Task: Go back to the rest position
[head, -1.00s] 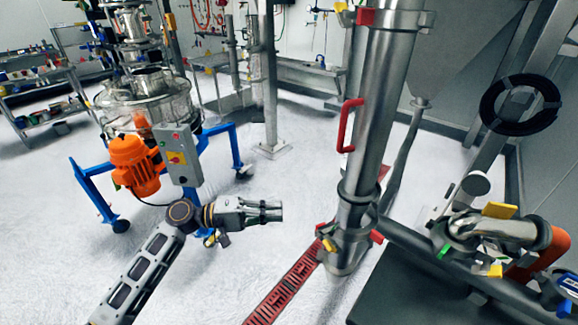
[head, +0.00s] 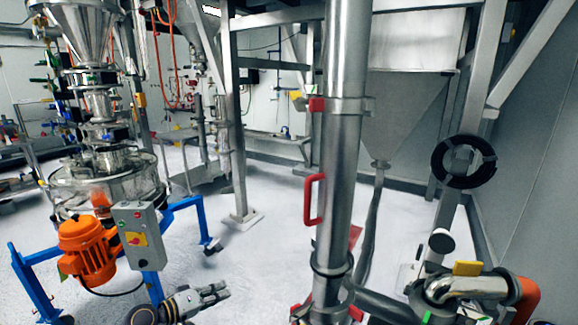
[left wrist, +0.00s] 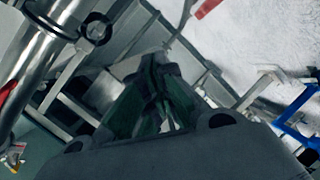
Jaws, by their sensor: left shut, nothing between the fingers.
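My left gripper (head: 212,293) is at the bottom of the head view, pointing right, with its fingers together and nothing between them. It is in free space left of the vertical steel pipe (head: 344,150) and apart from it. In the left wrist view its closed fingers (left wrist: 155,85) show in the middle with nothing held. My right gripper is not in view.
The sifter machine with an orange motor (head: 88,250) and grey control box (head: 138,236) stands on a blue frame (head: 180,208) at left. A red handle (head: 313,200) sticks out from the pipe. Pipe fittings (head: 470,288) are at lower right. The white floor (head: 265,265) between is clear.

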